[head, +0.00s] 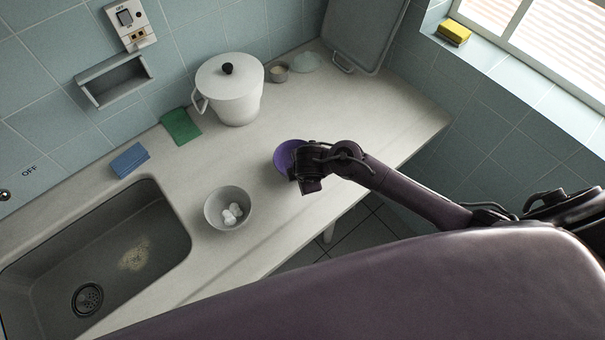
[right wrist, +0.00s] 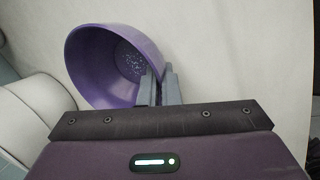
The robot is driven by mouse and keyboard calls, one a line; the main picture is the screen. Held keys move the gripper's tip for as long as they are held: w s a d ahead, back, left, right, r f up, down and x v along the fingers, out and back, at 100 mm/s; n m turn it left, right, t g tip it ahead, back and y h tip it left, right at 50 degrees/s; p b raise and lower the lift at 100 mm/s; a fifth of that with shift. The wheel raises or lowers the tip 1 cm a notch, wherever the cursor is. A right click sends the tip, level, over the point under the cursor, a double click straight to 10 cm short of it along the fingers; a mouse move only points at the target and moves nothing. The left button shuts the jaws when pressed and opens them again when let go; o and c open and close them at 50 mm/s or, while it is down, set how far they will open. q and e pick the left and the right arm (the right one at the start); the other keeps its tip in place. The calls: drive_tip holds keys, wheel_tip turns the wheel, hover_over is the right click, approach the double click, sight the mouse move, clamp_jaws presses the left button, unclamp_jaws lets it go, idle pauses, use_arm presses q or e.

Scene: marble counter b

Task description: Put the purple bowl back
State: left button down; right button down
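The purple bowl (head: 287,156) is at the middle of the marble counter in the head view, partly hidden behind my right gripper (head: 305,178). In the right wrist view the bowl (right wrist: 90,75) is at upper left, its speckled inside showing. The two fingers of my right gripper (right wrist: 161,88) are close together at its right rim, one on the inner side and one on the outer side, with the wall pinched between them. I cannot tell whether the bowl touches the counter. My left gripper is not in view.
A grey bowl (head: 213,212) with several white egg-like pieces stands left of the purple bowl, near the sink (head: 165,205). A white lidded pot (head: 232,95), a green cloth (head: 181,126) and a blue sponge (head: 130,160) are along the wall. The counter (head: 370,115) is clear to the right.

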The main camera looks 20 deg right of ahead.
drive_tip(key=c, duration=2.1)
unclamp_jaws()
drive_tip(key=shift+f, duration=0.15)
drive_tip(key=o, duration=0.5)
drive_tip(key=shift+c, duration=0.2)
drive_tip(key=shift+r, duration=0.3)
drive_tip(key=p+v, duration=0.3)
drive_tip(key=v, duration=0.8)
drive_tip(key=shift+r+p, duration=0.3)
drive_tip(key=shift+r, duration=0.1)
drive_tip(key=shift+s, duration=0.15)
